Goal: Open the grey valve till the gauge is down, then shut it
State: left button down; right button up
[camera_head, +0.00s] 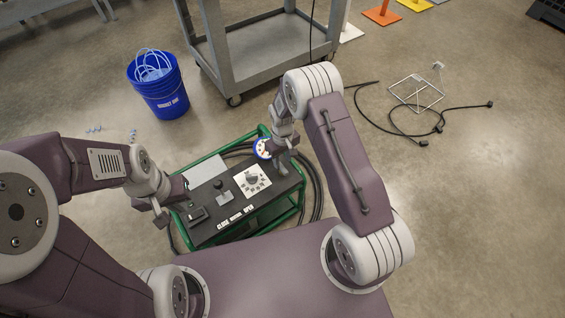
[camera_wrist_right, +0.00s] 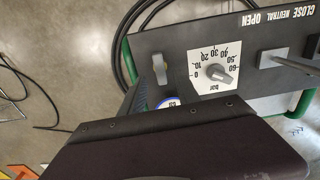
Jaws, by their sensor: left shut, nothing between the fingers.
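The black control panel (camera_head: 236,222) of the cart carries a blue-rimmed gauge (camera_head: 262,148), a white dial plate with a grey knob (camera_head: 252,180) and a black-knobbed lever (camera_head: 218,186). In the right wrist view a small upright grey valve handle (camera_wrist_right: 160,68) stands beside the dial plate. The gauge (camera_wrist_right: 168,102) is partly covered there, and its needle cannot be read. My right gripper (camera_head: 282,156) is low over the panel's far right end, near the gauge; whether its fingers hold anything is hidden. My left gripper (camera_head: 160,208) is shut and empty by the panel's left end.
A green tube frame (camera_head: 300,203) and black hoses surround the panel. A blue bucket (camera_head: 160,92) and a grey trolley (camera_head: 240,62) stand behind. A wire stand (camera_head: 416,92) and black cable lie on the floor to the right.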

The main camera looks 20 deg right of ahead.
aim_at(282, 167)
notch_tip(282, 167, up, 4)
jog(key=shift+r+p, duration=0.15)
jog(key=shift+p, duration=0.25)
